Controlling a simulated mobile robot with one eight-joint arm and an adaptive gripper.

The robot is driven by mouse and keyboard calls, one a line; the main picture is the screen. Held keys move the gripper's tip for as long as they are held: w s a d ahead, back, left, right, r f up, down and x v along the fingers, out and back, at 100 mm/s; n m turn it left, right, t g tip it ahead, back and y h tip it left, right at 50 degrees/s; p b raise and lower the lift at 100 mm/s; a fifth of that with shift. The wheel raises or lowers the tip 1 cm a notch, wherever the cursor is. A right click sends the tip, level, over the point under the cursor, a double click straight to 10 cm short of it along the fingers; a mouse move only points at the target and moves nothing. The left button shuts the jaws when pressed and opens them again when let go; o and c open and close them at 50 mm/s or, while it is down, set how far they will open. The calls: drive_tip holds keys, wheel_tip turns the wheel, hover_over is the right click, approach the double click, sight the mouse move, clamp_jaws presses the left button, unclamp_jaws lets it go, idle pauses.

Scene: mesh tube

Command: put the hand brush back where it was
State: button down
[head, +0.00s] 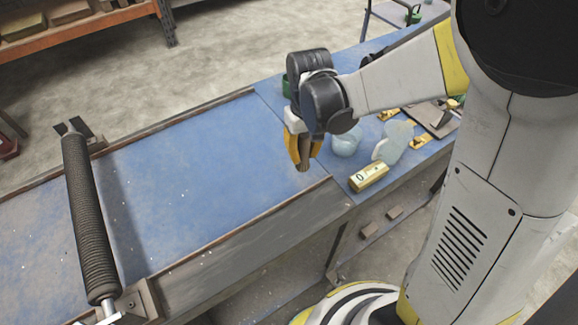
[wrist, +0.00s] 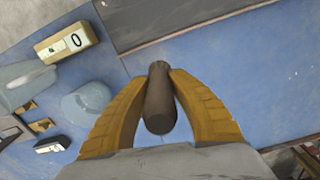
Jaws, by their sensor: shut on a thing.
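My gripper (head: 301,156) is above the blue table, near its front edge, with its yellow fingers pointing down. It is shut on a dark brown, rounded piece, which I take to be the hand brush (wrist: 160,104). In the wrist view the brush lies between the two fingers (wrist: 159,78). In the head view only a small brown end of the brush (head: 303,167) shows below the fingertips. I see no bristles. I cannot tell whether the brush touches the table.
To the right on the blue table (head: 190,160) are a yellow block marked 0 (head: 369,177), a pale translucent cup (head: 346,141) and a pale bottle-like thing (head: 394,143). A ribbed dark roller (head: 86,215) crosses the left part. The middle surface is clear.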

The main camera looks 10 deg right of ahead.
drive_tip(key=a+f, duration=0.1)
drive_tip(key=w+a, duration=0.1)
drive_tip(key=a+f, duration=0.1)
drive_tip(key=shift+w+a+f+b, duration=0.3)
drive_tip(key=shift+a+f+b, duration=0.05)
wheel_tip(320, 180, down, 4)
drive_tip(key=shift+r+b, duration=0.1)
drive_tip(key=shift+b, duration=0.55)
drive_tip(key=c, duration=1.2)
unclamp_jaws()
drive_tip(key=shift+c, duration=0.2)
